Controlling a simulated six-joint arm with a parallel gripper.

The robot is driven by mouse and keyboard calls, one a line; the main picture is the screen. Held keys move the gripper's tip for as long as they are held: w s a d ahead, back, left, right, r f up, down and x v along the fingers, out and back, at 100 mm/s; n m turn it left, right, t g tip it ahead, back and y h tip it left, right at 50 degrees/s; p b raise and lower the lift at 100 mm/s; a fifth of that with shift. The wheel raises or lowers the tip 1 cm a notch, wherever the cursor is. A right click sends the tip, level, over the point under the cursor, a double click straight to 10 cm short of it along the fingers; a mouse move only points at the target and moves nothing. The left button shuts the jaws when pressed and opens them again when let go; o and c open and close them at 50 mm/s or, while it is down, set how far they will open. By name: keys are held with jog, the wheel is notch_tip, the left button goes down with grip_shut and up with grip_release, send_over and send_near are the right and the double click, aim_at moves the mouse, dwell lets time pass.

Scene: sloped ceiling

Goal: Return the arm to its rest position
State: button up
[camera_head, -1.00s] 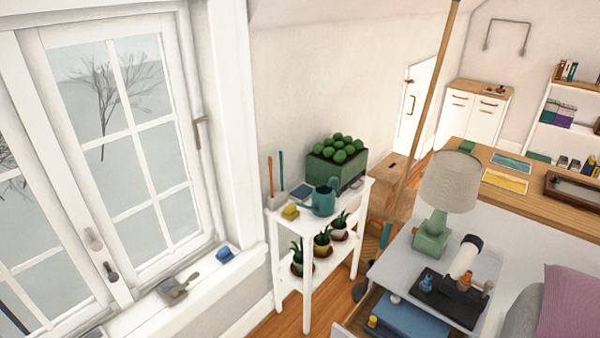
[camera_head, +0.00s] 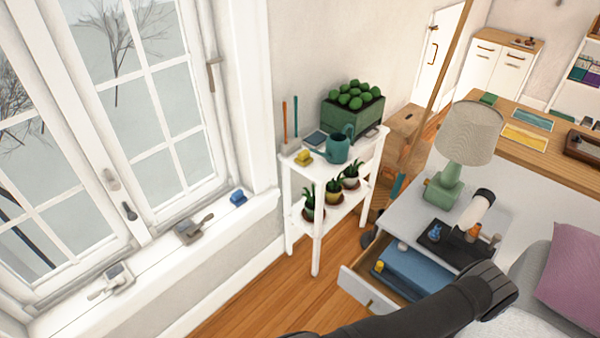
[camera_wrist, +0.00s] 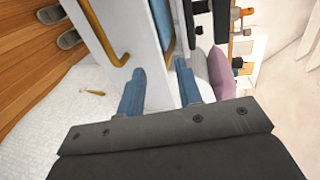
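My gripper (camera_wrist: 160,68) shows in the wrist view with its two blue fingers apart. The white front of the open drawer (camera_wrist: 138,45), with a brass-coloured handle (camera_wrist: 106,40), lies beyond and between the fingertips. I cannot tell whether they touch it. In the head view my dark arm (camera_head: 425,312) reaches in from the bottom, in front of the nightstand. The fingers cannot be made out there. The pulled-out drawer (camera_head: 366,292) holds a blue item (camera_head: 408,278) and a small yellow item (camera_head: 379,266).
The nightstand top (camera_head: 432,198) carries a green lamp (camera_head: 455,150) and a black tray (camera_head: 436,246). A white plant shelf (camera_head: 316,235) stands between window and nightstand. The bed with a purple pillow (camera_head: 578,268) is at right. Slippers (camera_wrist: 68,40) lie on the floor.

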jog(key=shift+w+a+f, duration=0.1)
jog(key=shift+w+f, duration=0.15)
jog(key=shift+w, duration=0.1)
dwell(0.4)
jog(key=shift+s+d+r, duration=0.95)
jog(key=shift+s+r, duration=1.15)
jog(key=shift+s, duration=1.3)
jog(key=w+a+f, duration=0.3)
jog(key=w+f, duration=0.5)
jog(key=w, duration=0.3)
jog(key=shift+w, duration=0.25)
jog(key=shift+a, duration=0.1)
jog(key=shift+r, duration=0.15)
